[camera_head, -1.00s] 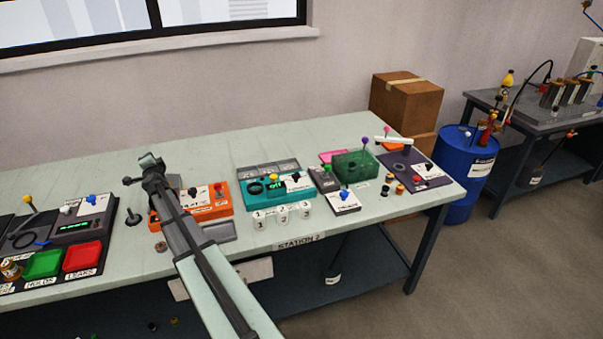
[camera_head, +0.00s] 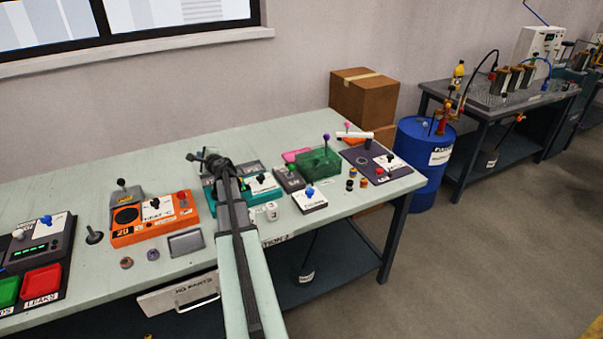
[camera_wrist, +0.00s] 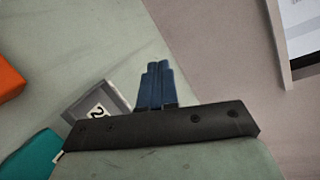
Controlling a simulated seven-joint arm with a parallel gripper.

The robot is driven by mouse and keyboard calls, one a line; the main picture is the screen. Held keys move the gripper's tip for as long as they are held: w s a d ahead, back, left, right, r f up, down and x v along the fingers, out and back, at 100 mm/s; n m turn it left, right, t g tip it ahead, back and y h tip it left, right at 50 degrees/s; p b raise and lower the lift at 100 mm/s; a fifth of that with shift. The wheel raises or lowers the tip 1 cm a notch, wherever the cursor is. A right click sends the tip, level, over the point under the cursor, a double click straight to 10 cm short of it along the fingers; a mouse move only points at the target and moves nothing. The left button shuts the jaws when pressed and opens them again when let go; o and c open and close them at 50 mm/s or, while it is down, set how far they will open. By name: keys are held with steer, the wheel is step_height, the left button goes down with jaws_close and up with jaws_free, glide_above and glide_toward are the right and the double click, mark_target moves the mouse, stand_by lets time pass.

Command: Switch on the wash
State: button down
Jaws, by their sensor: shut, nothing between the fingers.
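No label reading "wash" is legible, so I cannot tell which device it is. My gripper (camera_head: 207,156) is over the back of the near bench by the teal unit (camera_head: 262,190), which my arm partly covers. In the wrist view its blue fingers (camera_wrist: 156,84) are together and empty, above the pale bench top. A white control box (camera_head: 540,44) stands on the far bench.
A green bin (camera_head: 319,166) with a purple-topped stick is right of the teal unit. Cardboard boxes (camera_head: 362,97) and a blue drum (camera_head: 424,150) stand beyond the bench's right end. The far bench (camera_head: 500,100) carries tubes and metal blocks. Floor is open at right.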

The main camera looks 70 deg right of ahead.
mark_target(291, 171)
steer(key=s+d+m, duration=0.1)
steer(key=s, duration=0.7)
steer(key=s+d+m+y, duration=0.1)
steer(key=s+d+m, duration=0.1)
steer(key=s, duration=0.6)
steer(key=s+d+f+m, duration=0.1)
steer(key=s+d+m, duration=0.1)
steer(key=s, duration=0.6)
steer(key=s+a+f+m+y, duration=0.1)
steer(key=s+m, duration=0.3)
steer(key=s, duration=2)
steer(key=shift+s+a+f+m+g, duration=0.2)
steer(key=shift+s+a+m+g, duration=0.15)
steer(key=shift+a, duration=0.3)
steer(key=shift+w, duration=0.1)
